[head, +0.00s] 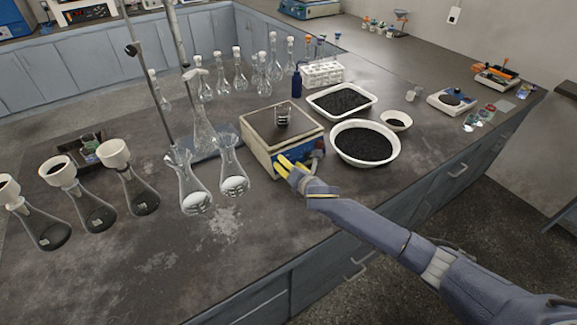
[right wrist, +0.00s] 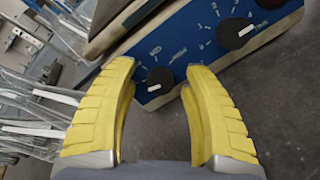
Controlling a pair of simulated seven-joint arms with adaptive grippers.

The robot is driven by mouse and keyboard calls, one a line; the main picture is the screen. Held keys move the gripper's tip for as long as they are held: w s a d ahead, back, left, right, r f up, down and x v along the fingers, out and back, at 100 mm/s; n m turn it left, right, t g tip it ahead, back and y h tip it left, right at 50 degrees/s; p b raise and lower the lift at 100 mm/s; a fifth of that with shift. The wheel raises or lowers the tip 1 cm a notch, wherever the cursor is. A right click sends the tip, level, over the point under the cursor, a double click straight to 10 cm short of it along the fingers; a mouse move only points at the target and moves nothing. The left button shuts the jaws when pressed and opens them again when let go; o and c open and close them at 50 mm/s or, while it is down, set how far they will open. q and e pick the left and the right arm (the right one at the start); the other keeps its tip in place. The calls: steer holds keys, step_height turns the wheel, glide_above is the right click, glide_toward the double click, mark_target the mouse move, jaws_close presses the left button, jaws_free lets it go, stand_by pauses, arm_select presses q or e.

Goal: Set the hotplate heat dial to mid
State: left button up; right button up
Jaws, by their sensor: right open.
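The hotplate (head: 260,133) stands on the bench with a small beaker (head: 283,117) holding dark contents on its top plate. Its blue front panel shows in the right wrist view (right wrist: 180,50) with two black dials. One dial (right wrist: 159,80) is between my right gripper's yellow fingers, just beyond the tips, with no contact I can make out. The other dial (right wrist: 236,32) is farther up and right. Each has a white pointer mark. Which one is for heat I cannot read. My right gripper (right wrist: 155,75) is open at the panel; it also shows in the head view (head: 283,165). My left gripper is not in view.
Two flasks (head: 232,170) stand just left of the hotplate. A white bowl of dark granules (head: 338,152) and a white tray (head: 370,92) are to its right. Flasks with funnels (head: 116,154) stand at the left. The bench front in the middle is clear.

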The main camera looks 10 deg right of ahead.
jaws_close()
stand_by(0.4)
steer(key=m, duration=0.5)
steer(key=shift+h, duration=0.3)
steer(key=m+g, duration=0.1)
steer(key=m, duration=0.8)
steer(key=shift+m+g, duration=0.3)
steer(key=shift+m, duration=0.1)
steer(key=m, duration=0.4)
steer(key=shift+m+g, duration=0.3)
steer(key=shift+m, duration=0.1)
